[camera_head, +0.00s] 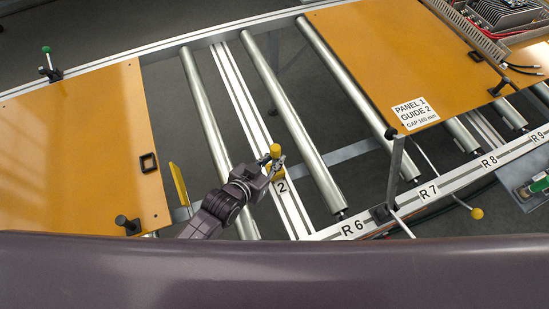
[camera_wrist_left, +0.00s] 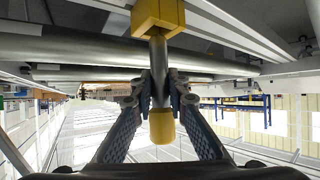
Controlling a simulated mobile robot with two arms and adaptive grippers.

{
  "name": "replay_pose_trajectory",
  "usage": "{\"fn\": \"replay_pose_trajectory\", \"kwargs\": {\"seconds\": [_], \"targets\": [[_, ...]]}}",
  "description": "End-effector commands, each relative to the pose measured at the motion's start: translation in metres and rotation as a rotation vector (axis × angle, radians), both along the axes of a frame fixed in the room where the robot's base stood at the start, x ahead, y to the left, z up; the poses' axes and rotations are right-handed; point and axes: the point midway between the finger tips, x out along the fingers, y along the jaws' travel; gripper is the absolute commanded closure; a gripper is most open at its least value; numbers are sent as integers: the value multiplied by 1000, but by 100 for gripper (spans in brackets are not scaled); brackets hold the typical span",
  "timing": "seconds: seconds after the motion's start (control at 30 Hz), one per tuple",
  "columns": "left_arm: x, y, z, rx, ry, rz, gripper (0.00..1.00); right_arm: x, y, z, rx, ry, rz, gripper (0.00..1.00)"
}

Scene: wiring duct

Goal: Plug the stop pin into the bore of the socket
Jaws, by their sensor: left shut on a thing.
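The stop pin has a yellow knob (camera_head: 275,151) and a grey metal shaft. My left gripper (camera_head: 266,172) is shut on the pin over the middle rail. In the left wrist view the fingers (camera_wrist_left: 160,88) close on both sides of the shaft (camera_wrist_left: 158,58), with the yellow knob (camera_wrist_left: 162,126) on the camera side. The socket is a yellow block (camera_head: 279,173) on the rail by the label 2. It also shows at the top of the wrist view (camera_wrist_left: 158,14), where the shaft's far end meets it. The bore is hidden, so I cannot tell how deep the shaft sits. My right gripper is out of view.
Steel rollers (camera_head: 290,115) lie on both sides of the rail, with open gaps between. An orange panel (camera_head: 75,150) is at left, another (camera_head: 385,60) at right. A yellow plate (camera_head: 179,184) stands left of my gripper. The numbered front rail (camera_head: 400,205) runs along the near side.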

Motion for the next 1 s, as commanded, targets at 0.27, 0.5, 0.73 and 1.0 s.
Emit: {"fn": "replay_pose_trajectory", "kwargs": {"seconds": [0.27,0.5,0.73,1.0], "targets": [[0,-1,-7,-1,-2,0,100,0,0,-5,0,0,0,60],[1,-1,-12,-2,-3,0,100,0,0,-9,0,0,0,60],[1,-1,-18,-2,-3,0,100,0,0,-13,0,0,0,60],[0,-1,-25,-1,-2,0,100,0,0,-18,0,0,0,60]]}}
